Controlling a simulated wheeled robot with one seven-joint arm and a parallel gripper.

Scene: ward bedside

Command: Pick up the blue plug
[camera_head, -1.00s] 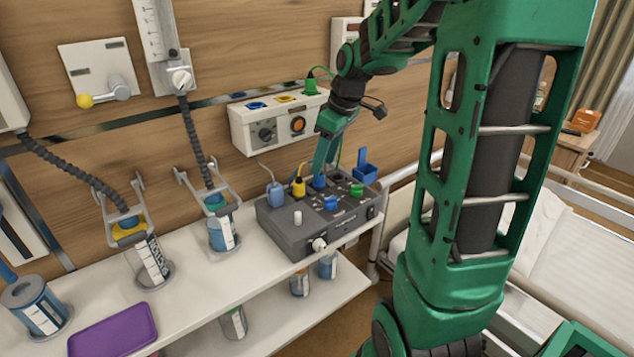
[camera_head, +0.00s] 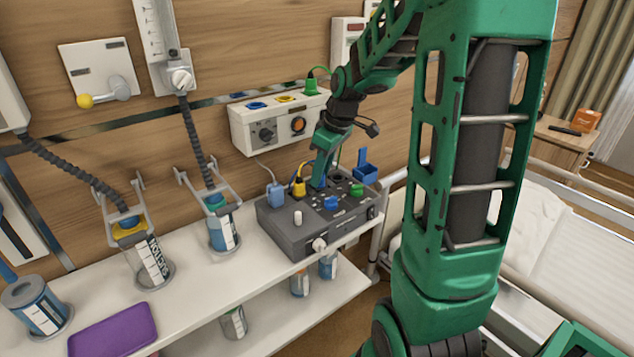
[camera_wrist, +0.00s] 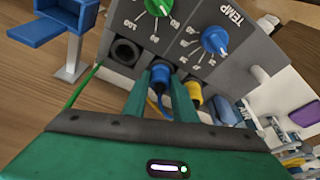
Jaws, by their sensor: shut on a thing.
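The blue plug (camera_wrist: 162,75) sits at a socket on the grey control box (camera_head: 287,227), its blue cable trailing toward my gripper. In the wrist view my gripper (camera_wrist: 160,92) has one finger on each side of the plug and is shut on it. In the head view my gripper (camera_head: 319,181) reaches down to the back row of the box, and its fingers largely hide the plug there. Whether the plug is fully seated in its socket cannot be told.
A yellow plug (camera_wrist: 193,92) stands close beside my finger, with a light blue plug (camera_head: 275,194) beyond it. An empty socket (camera_wrist: 124,52) is on the other side. Dials stand on the box top. A blue holder (camera_head: 365,172) is at its right, and a wall panel (camera_head: 275,125) behind.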

